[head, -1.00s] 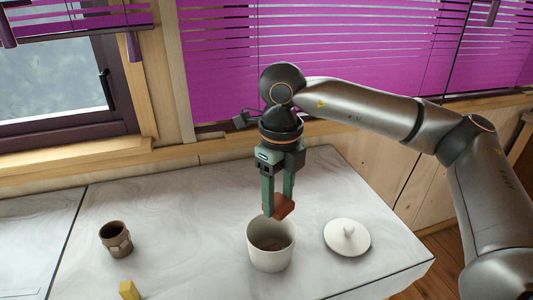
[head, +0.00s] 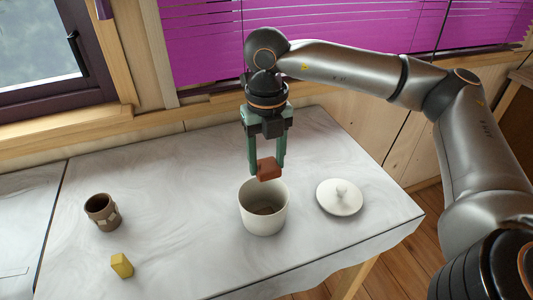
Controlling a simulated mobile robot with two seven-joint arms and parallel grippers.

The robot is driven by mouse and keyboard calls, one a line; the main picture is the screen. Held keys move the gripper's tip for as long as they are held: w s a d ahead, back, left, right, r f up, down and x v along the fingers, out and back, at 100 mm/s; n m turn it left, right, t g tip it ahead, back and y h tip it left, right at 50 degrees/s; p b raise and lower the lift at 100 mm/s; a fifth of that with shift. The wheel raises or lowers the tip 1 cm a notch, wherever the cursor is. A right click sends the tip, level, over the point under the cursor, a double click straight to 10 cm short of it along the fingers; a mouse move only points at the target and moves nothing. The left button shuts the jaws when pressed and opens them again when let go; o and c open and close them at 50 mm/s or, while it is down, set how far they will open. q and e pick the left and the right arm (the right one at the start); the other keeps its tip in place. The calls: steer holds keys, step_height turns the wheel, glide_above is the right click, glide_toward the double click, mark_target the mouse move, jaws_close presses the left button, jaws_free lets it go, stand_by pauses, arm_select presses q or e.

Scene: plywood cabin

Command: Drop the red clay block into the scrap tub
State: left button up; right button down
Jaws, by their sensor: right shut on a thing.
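The red clay block (head: 268,168) is held between the fingertips of my right gripper (head: 266,164), which is shut on it. The block hangs just above the back part of the open mouth of a white round tub (head: 263,220). The tub stands upright on the marbled white table, and something brownish shows at its bottom. I take this tub to be the scrap tub. My left gripper is not in view.
A white lid with a knob (head: 340,197) lies right of the tub. A brown cup (head: 102,212) and a small yellow block (head: 122,265) are at the left. The marbled table (head: 180,200) is clear between them and the tub. Its right edge drops to a wooden floor.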

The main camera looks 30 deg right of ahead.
mark_target(267, 165)
steer(key=shift+f, duration=0.45)
steer(key=shift+c, duration=0.8)
jaws_free()
step_height(267, 165, up, 13)
steer(key=shift+f, duration=0.15)
steer(key=shift+f, duration=0.1)
